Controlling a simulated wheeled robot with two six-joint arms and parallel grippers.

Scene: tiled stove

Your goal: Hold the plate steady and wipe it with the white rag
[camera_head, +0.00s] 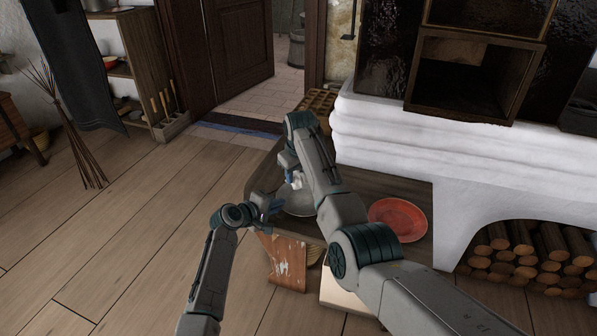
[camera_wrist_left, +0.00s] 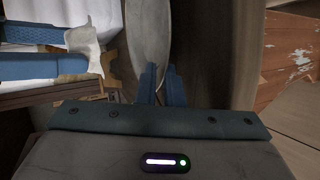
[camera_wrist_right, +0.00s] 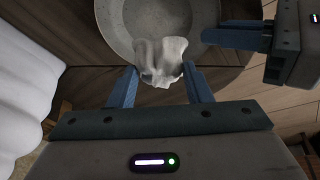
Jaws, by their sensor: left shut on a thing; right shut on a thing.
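The grey speckled plate (camera_head: 296,206) is on the dark wooden bench, partly hidden by my right arm; it also shows in the left wrist view (camera_wrist_left: 148,35) and the right wrist view (camera_wrist_right: 122,22). My left gripper (camera_head: 276,207) is shut on the plate's rim, with its blue fingers (camera_wrist_left: 161,82) on either side of the edge. My right gripper (camera_head: 288,172) is shut on the white rag (camera_wrist_right: 160,58), which is bunched between its fingers (camera_wrist_right: 160,88). The rag overlaps the plate in the right wrist view; I cannot tell whether they touch.
A red plate (camera_head: 398,217) lies on the bench (camera_head: 345,178) to the right of my right forearm. The white stove wall (camera_head: 400,140) rises behind it. A chipped reddish board (camera_head: 288,262) is at the bench front. Open plank floor lies left.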

